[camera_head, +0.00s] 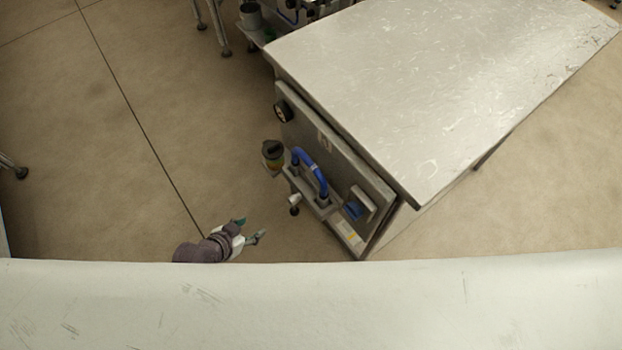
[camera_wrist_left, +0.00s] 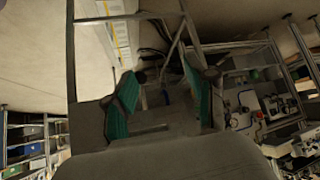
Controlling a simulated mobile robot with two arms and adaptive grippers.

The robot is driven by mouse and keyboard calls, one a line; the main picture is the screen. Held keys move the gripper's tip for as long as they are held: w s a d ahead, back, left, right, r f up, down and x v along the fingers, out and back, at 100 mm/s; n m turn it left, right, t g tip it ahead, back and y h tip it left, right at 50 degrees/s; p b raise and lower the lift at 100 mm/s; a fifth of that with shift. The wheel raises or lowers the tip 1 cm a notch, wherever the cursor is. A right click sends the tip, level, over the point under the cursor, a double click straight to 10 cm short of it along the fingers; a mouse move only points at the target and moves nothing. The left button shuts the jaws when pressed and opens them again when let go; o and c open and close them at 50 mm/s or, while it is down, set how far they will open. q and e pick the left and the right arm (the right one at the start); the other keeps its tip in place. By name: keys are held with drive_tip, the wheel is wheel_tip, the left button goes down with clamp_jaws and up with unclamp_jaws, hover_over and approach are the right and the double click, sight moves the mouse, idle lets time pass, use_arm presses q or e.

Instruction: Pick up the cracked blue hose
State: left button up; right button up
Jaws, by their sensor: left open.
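The blue hose (camera_head: 311,170) is a curved piece joined at both ends to fittings on the side of a metal cabinet (camera_head: 332,148). I cannot make out a crack at this size. My left gripper (camera_head: 250,230) is open and empty, to the lower left of the hose and apart from it. In the left wrist view my left gripper (camera_wrist_left: 162,105) shows two green-padded fingers spread apart with nothing between them. I cannot pick out the hose in that view. My right gripper is not in view.
A dark-topped cup-like part (camera_head: 272,154) and a small valve (camera_head: 294,204) sit beside the hose. The cabinet's scratched metal top (camera_head: 440,80) overhangs to the right. A pale surface (camera_head: 310,305) spans the bottom of the head view.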

sight(320, 196)
use_arm(q)
drive_tip(key=s+d+r+m+h+b, duration=0.1)
drive_tip(key=d+r+m+h, duration=0.15)
drive_tip(key=d+r, duration=0.4)
drive_tip(key=d+r+m+h, duration=0.2)
drive_tip(key=d+r+h, duration=0.15)
drive_tip(key=r, duration=0.55)
drive_tip(key=shift+n+y, duration=0.25)
drive_tip(key=shift+y, duration=0.25)
drive_tip(key=x, duration=0.7)
drive_tip(key=shift+d+b, duration=0.3)
drive_tip(key=shift+d, duration=0.2)
drive_tip(key=shift+f+x, duration=0.25)
drive_tip(key=shift+x, duration=2.7)
drive_tip(key=shift+s+a, duration=0.1)
drive_tip(key=shift+c, duration=0.3)
clamp_jaws()
